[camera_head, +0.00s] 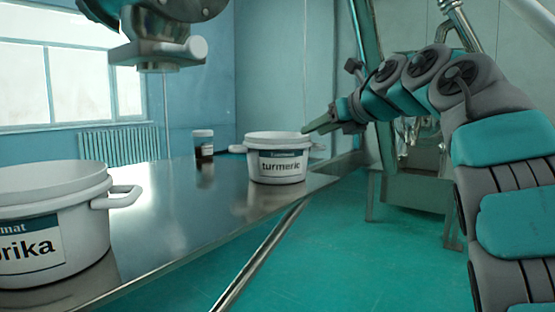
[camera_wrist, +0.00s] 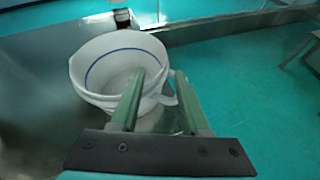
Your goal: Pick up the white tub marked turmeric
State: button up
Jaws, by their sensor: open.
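The white tub marked turmeric (camera_head: 276,160) stands upright on the metal table, near its right edge, with its label facing me. It looks empty inside in the wrist view (camera_wrist: 108,66), where a blue line runs around its inner wall. A handle sticks out from its side on the right. My gripper (camera_head: 306,131) is at the tub's right side by the rim. In the wrist view the green fingers of my gripper (camera_wrist: 166,80) are open, with one finger over the tub and the other beyond its handle side. Whether the fingers touch the tub is unclear.
A larger white tub marked with "rika" (camera_head: 55,215) stands at the near left of the metal table (camera_head: 165,225). A small jar (camera_head: 203,143) stands farther back. A metal machine part (camera_head: 160,45) hangs above the table.

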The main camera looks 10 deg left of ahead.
jog(key=p+x, duration=0.1)
jog(key=x, duration=0.6)
jog(key=shift+w+a, duration=0.25)
jog(key=shift+c, duration=0.3)
grip_shut()
jog(key=shift+f, duration=0.1)
